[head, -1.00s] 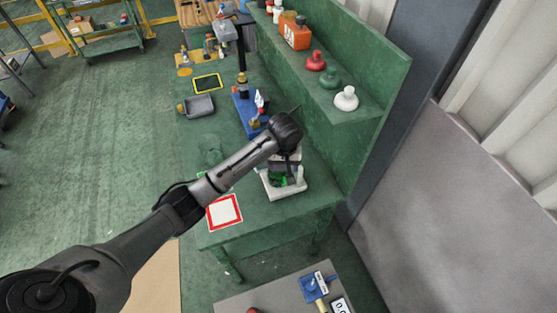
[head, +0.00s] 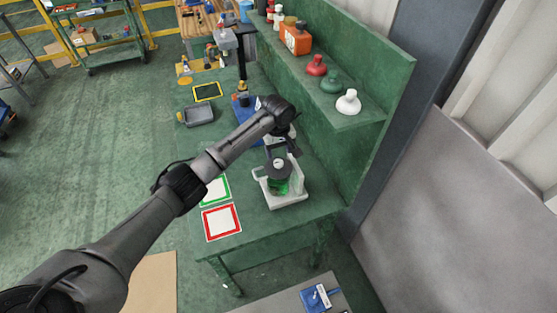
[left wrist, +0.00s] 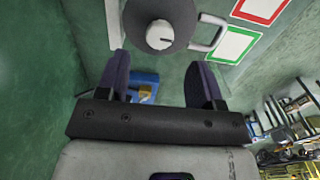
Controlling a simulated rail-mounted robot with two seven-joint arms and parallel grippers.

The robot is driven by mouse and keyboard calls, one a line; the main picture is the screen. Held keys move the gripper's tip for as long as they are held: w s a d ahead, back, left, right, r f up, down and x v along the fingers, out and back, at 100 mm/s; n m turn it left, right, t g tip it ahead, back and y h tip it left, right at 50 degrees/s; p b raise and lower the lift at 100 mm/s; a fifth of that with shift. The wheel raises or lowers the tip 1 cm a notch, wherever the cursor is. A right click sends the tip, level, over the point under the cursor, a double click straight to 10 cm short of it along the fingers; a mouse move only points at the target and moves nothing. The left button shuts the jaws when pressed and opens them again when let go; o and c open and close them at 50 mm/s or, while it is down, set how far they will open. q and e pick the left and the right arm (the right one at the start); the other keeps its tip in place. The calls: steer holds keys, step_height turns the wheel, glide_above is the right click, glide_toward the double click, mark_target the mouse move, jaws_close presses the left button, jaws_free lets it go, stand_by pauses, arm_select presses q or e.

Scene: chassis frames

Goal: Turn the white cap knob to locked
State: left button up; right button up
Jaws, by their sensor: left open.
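A dark grey round cap with a small white knob (left wrist: 160,33) on top shows in the left wrist view. In the head view, the grey cap (head: 279,164) sits above green material in a white stand (head: 287,201) on the green bench. My left gripper (left wrist: 160,68) is open and empty, its two dark pads apart just below the cap in the wrist picture. In the head view my left gripper (head: 280,147) is close behind the cap, its fingers hard to make out. A separate white cap-shaped piece (head: 347,102) stands on the shelf. My right gripper is not in view.
Red and green cap-shaped pieces (head: 316,66) stand on the shelf. Red-framed (head: 222,236) and green-framed (head: 229,192) cards lie left of the stand. A grey tray (head: 198,124) and a blue object (head: 241,107) are farther back. The raised shelf borders the right.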

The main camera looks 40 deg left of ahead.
mark_target(278, 162)
arm_select(q)
steer(key=shift+f, duration=2.85)
